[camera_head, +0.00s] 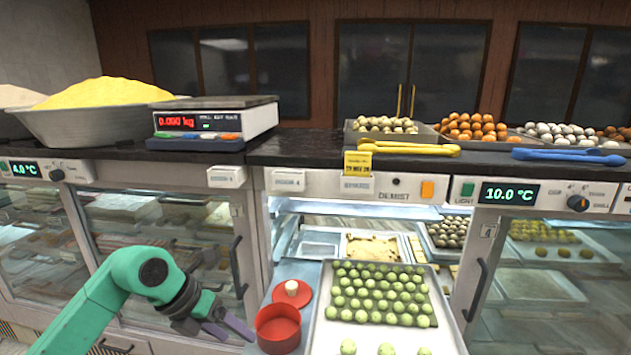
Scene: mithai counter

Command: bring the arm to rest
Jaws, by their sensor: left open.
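My left arm, green with a dark wrist, comes in from the lower left. Its left gripper (236,331) is open and appears empty, low in front of the glass counter. It is just left of a red round tin (278,328); I cannot tell whether they touch. The red lid (292,291) with a pale knob lies behind the tin. A white tray (326,337) with rows of green sweets stands to the right of the tin, with several more sweets near its front edge. My right gripper does not show.
The counter top holds a scale (215,120) reading 0.000 kg, a bowl (95,124) of yellow sweet crumbs, trays of round sweets, yellow tongs (410,148) and blue tongs (568,156). Door handles (237,267) stick out from the glass cases. The floor area at the lower left is narrow.

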